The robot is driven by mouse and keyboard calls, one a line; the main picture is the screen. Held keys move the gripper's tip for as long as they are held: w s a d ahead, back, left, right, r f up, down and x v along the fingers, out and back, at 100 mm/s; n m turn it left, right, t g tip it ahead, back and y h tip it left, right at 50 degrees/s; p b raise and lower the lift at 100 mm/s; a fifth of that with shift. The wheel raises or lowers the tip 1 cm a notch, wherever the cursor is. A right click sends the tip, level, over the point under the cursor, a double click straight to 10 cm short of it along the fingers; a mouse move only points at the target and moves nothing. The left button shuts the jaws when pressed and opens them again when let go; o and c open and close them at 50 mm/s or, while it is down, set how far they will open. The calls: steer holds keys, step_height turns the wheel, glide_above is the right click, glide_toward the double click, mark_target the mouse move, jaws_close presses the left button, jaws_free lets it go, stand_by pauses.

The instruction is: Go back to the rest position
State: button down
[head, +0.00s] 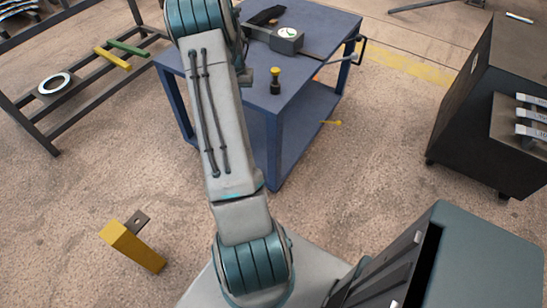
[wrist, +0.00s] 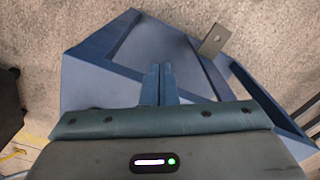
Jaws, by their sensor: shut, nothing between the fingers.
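My arm rises through the middle of the head view, and its upper end runs to the top edge, so my gripper does not show there. In the wrist view my gripper (wrist: 160,72) shows with its two blue-grey fingers together, shut and empty. Behind the fingers in that view is a blue framed structure (wrist: 95,75). The blue workbench (head: 330,42) stands behind my arm in the head view, and my arm covers part of it.
A rack (head: 30,103) is left, a dark cabinet (head: 465,110) right.

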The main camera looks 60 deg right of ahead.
steer(key=shift+r, duration=0.3)
steer(key=shift+a, duration=0.1)
steer(key=w+a+r+n+t+p, duration=0.1)
steer(key=a+r+n, duration=0.2)
steer(key=a+r, duration=0.75)
steer(key=w+a+r+n+p, duration=0.1)
steer(key=a+r+n+p, duration=0.1)
steer(key=a+r, duration=0.85)
steer(key=s+a+r+n+t+p, duration=0.1)
steer(key=s+a+r+n, duration=0.1)
steer(key=s+a, duration=0.6)
steer(key=s+a+r+n+p, duration=0.1)
steer(key=s+a+n, duration=0.3)
steer(key=s+a, duration=0.4)
steer(key=a+r, duration=0.1)
steer(key=a, duration=0.5)
steer(key=shift+n+t, duration=0.4)
steer(key=shift+w+a, duration=0.1)
steer(key=shift+a, duration=0.05)
